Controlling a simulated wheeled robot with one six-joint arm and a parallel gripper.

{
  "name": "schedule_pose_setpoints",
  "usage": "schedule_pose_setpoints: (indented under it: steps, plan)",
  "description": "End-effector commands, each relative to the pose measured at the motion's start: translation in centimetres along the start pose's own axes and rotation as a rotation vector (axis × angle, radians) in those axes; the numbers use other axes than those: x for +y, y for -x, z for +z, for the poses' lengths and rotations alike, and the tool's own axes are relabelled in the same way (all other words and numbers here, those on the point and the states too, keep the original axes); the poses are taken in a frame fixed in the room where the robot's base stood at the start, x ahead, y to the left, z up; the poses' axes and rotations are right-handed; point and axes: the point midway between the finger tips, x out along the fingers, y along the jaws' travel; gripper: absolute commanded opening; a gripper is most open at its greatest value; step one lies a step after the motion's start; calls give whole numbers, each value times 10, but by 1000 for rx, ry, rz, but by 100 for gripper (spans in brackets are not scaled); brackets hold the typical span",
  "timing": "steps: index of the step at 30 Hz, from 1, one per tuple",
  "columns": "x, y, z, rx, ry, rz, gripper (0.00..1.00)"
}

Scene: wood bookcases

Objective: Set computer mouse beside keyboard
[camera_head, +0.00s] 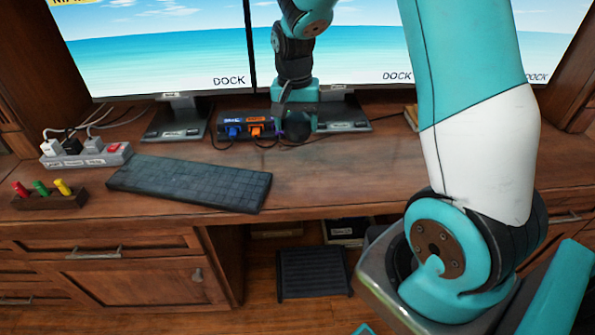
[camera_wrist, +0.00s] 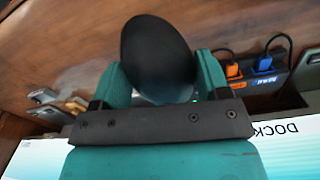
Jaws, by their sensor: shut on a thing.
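The computer mouse (camera_wrist: 155,48) is dark and rounded, held between the two teal fingers of my gripper (camera_wrist: 162,78) in the wrist view. The mouse (camera_head: 293,130) shows there only as a small dark shape at the fingers, partly hidden. I cannot tell how high it is above the desk. The black keyboard (camera_head: 190,182) lies on the desk's left half, slightly angled.
The desk (camera_head: 345,180) has bare wood right of the keyboard. A hub (camera_head: 233,127) with blue and orange plugs stands behind. A power strip (camera_head: 88,155) and a block of coloured plugs (camera_head: 48,200) sit left. Monitors (camera_head: 160,50) stand at the back. My arm hides the right side.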

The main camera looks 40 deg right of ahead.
Motion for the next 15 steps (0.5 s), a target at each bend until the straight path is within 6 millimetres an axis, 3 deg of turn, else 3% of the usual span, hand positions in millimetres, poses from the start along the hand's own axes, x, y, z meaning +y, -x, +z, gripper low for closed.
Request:
schedule_pose_setpoints:
  steps: [6, 10, 15]
  plan:
    - [-2, -64, 1, -5, 1, 3, 44]
    - [-3, -89, 0, -3, 2, 2, 44]
    - [-3, -102, 0, 0, 2, 0, 44]
